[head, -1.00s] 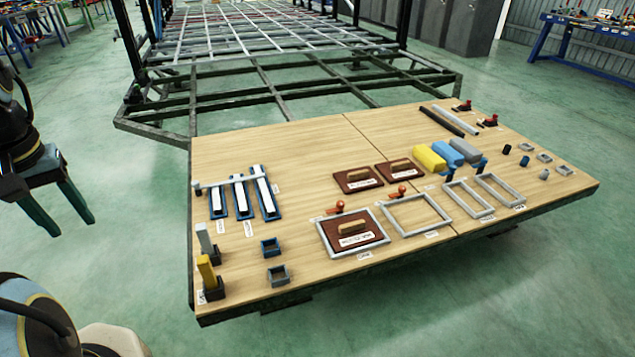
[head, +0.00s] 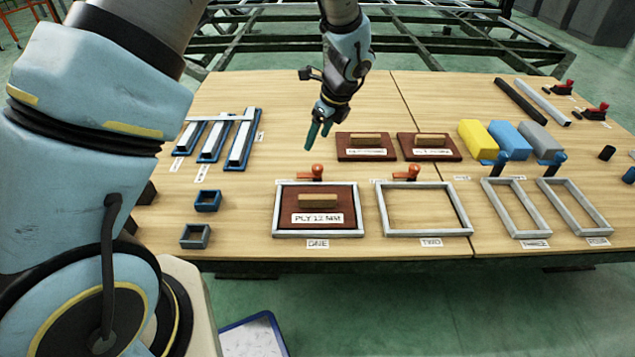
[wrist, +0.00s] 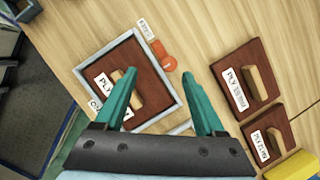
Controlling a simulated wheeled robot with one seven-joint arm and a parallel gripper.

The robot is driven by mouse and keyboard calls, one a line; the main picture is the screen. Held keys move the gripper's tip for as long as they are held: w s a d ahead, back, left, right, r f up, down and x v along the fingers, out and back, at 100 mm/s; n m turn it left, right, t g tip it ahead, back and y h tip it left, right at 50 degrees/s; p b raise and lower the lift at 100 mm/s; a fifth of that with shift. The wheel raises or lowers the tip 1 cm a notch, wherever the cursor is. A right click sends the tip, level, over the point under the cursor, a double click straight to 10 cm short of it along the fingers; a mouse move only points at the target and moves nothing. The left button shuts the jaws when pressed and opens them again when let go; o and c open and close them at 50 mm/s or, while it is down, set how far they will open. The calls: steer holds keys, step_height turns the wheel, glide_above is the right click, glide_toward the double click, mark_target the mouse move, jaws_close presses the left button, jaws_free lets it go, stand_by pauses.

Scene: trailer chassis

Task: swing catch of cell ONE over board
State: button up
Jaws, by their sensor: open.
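Cell ONE (head: 276,212) is a grey frame at the table's front, with the label ONE below it. A brown board (head: 340,216) marked PLY 12 MM, with a wooden handle, lies inside the frame. The cell's catch (head: 317,172) has an orange-red knob and sits at the middle of the frame's far edge. It also shows in the wrist view (wrist: 164,57), beside the frame and apart from the board. My gripper (head: 317,142) is open and empty, above the table just behind the catch. Its teal fingers show in the wrist view (wrist: 160,98).
Cell TWO (head: 472,230) is empty, with its own red catch (head: 413,173). Two more brown handled boards (head: 347,156) lie behind the cells. Yellow, blue and grey blocks (head: 478,141) stand to the right. Blue trays (head: 238,141) lie to the left.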

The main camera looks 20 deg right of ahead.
mark_target(318, 167)
steer(key=shift+m+t, duration=0.3)
steer(key=shift+m, duration=0.5)
steer(key=w+f, duration=0.1)
steer(key=f, duration=0.3)
steer(key=w+d+f+b, duration=0.1)
steer(key=f, duration=0.3)
steer(key=w+f+b, duration=0.1)
steer(key=f, duration=0.3)
steer(key=shift+d, duration=0.25)
steer(key=shift+c, duration=0.2)
steer(key=shift+s, duration=0.1)
jaws_close()
